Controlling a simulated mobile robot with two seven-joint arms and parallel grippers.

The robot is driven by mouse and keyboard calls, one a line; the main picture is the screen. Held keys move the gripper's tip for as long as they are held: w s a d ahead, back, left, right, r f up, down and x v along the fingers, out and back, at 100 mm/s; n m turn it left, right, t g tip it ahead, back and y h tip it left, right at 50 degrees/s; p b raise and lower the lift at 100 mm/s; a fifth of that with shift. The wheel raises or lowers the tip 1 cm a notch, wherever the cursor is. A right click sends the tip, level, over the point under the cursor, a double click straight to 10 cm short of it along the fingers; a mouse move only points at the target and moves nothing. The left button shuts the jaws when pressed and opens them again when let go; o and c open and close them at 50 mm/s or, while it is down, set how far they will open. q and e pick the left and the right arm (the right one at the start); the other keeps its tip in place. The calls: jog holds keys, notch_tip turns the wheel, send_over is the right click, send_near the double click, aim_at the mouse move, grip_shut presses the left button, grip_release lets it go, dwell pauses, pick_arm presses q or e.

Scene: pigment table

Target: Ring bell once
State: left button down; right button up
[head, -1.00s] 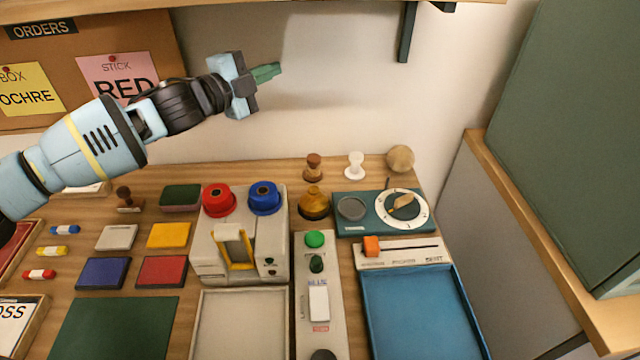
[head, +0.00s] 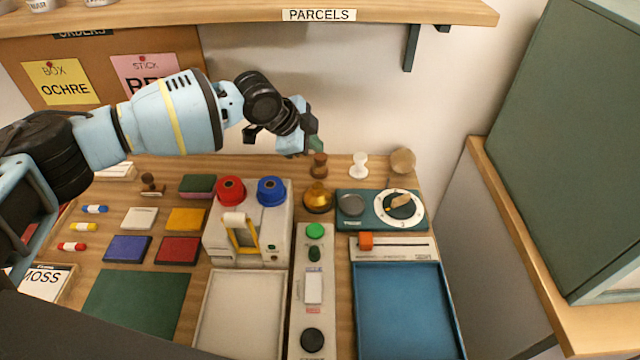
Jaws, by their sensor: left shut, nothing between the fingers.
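The bell is most likely the brass-coloured dome (head: 318,198) on the table, between the machine with red and blue caps and the teal dial unit. My left gripper (head: 316,145) is shut and empty. Its green fingertips point down to the right, above and behind the dome, close to the brown wooden stamp handle in the picture. The gap between fingertips and dome cannot be judged exactly, but they look apart. My right gripper is not in view.
The teal dial unit (head: 377,224) is right of the dome. The machine (head: 222,248) is left. A shelf (head: 400,14) overhangs above.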

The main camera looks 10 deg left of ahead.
pick_arm(q)
jog(key=shift+f, duration=0.1)
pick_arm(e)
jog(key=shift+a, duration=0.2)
pick_arm(q)
jog(key=shift+f, duration=0.1)
jog(key=b, duration=0.2)
send_over(315, 186)
notch_tip(315, 186, down, 7)
jog(key=shift+s+r, duration=0.1)
jog(key=shift+r, duration=0.05)
jog(key=shift+f+b, duration=0.35)
jog(key=shift+f, duration=0.55)
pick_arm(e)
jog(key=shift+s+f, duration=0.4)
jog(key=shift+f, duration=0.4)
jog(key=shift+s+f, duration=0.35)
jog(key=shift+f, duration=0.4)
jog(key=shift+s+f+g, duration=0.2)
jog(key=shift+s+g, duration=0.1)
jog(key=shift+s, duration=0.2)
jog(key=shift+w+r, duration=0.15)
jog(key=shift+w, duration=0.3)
